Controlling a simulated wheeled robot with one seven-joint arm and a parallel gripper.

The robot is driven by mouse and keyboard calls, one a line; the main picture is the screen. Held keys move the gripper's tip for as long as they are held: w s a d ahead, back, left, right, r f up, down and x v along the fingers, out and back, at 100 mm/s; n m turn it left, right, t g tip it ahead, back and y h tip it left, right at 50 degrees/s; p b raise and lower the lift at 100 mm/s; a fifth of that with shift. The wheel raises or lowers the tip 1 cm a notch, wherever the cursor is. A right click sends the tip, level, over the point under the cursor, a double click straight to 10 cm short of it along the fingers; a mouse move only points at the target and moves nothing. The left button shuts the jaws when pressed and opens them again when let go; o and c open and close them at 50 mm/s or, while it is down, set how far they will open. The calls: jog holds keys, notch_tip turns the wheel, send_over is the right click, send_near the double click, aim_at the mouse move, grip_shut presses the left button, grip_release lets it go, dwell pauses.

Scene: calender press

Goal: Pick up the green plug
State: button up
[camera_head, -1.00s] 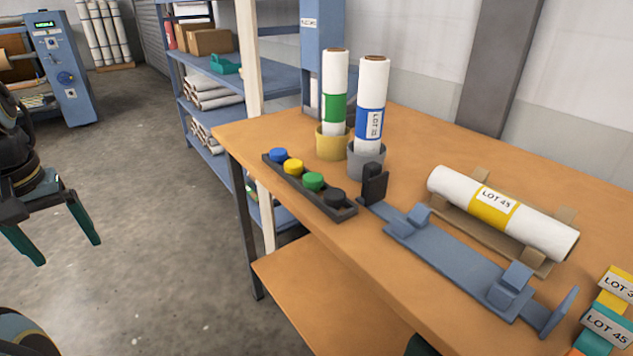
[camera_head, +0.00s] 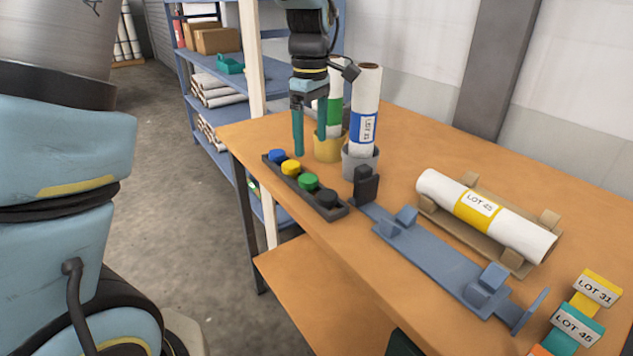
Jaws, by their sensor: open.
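The green plug (camera_head: 309,182) sits in a dark tray (camera_head: 338,214) near the left edge of the wooden table, between the yellow plug (camera_head: 291,167) and the black plug (camera_head: 328,197). The blue plug (camera_head: 277,156) is at the far end of the row. My gripper (camera_head: 310,146) is open and empty, fingers pointing down. In the picture it is above and behind the green plug, in front of the upright roll with the green band (camera_head: 334,112). Its exact height above the table is hard to tell.
An upright roll with a blue band (camera_head: 364,115) stands in a grey cup (camera_head: 361,164), right of a yellow cup (camera_head: 327,150). A blue cradle (camera_head: 440,262) and a lying LOT 45 roll (camera_head: 437,188) are to the right. Lot blocks (camera_head: 578,322) stand at lower right.

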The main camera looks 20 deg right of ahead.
aim_at(308, 178)
notch_tip(308, 178, down, 3)
jog(key=shift+f, duration=0.15)
jog(key=shift+a+f+p, duration=0.2)
jog(key=shift+f+p, duration=0.25)
jog(key=shift+f, duration=0.15)
jog(key=shift+a+f+p, duration=0.2)
jog(key=shift+f+p, duration=0.35)
jog(key=shift+f, duration=1.55)
grip_shut()
